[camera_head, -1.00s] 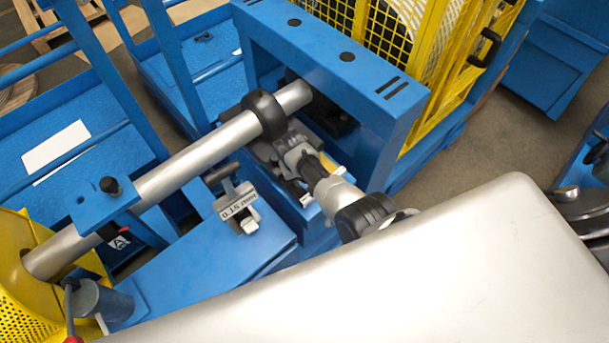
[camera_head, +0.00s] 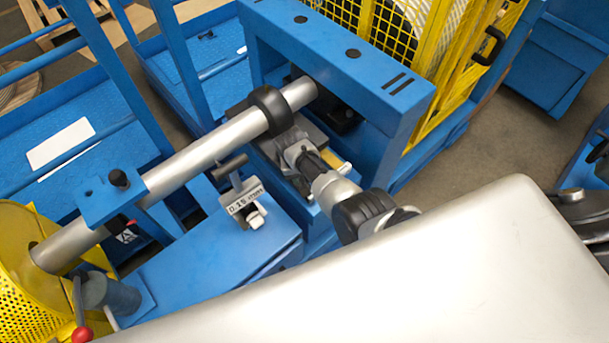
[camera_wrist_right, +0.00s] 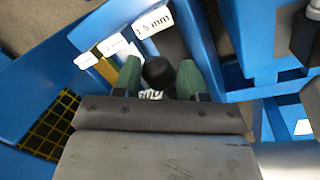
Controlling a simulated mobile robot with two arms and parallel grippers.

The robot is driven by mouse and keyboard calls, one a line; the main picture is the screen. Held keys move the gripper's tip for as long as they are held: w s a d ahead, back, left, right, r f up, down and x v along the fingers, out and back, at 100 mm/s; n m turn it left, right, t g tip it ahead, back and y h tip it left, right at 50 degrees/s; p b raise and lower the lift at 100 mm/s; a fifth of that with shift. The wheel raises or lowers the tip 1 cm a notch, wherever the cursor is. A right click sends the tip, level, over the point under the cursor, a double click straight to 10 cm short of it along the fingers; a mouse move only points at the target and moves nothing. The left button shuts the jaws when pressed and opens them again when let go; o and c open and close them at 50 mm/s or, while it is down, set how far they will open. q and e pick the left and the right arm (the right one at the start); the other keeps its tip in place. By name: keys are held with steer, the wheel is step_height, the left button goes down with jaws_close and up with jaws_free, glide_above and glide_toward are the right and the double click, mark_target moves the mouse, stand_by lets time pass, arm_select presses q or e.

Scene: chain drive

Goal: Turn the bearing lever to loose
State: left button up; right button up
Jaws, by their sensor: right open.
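My right gripper (camera_head: 297,148) is open just below the shaft, over a grey metal mount inside the blue frame. In the right wrist view its green-tipped fingers (camera_wrist_right: 159,80) stand on either side of a round black knob (camera_wrist_right: 158,70); I cannot tell whether they touch it. Part of a white label shows below the knob, mostly hidden. I cannot tell whether this knob belongs to the bearing lever. Another lever with a red ball knob (camera_head: 82,334) stands at the lower left, beside the yellow guard. My left gripper is not in view.
A steel shaft (camera_head: 200,160) with a black collar (camera_head: 270,110) runs from the yellow perforated guard (camera_head: 25,285) to the blue frame (camera_head: 330,55). A T-handle with a "0.15 mm" tag (camera_head: 244,198) stands near the gripper. Thickness tags (camera_wrist_right: 153,20) are close by in the wrist view.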

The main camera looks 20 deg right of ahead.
steer(key=o, duration=0.3)
steer(key=shift+w, duration=0.1)
steer(key=shift+a+r, duration=0.1)
steer(key=shift+r, duration=0.25)
steer(key=r, duration=0.3)
steer(key=a+r, duration=0.1)
steer(key=r, duration=0.2)
steer(key=r+p, duration=0.1)
steer(key=r, duration=0.3)
steer(key=shift+w+a, duration=0.25)
steer(key=shift+a, duration=0.15)
steer(key=shift+f, duration=0.1)
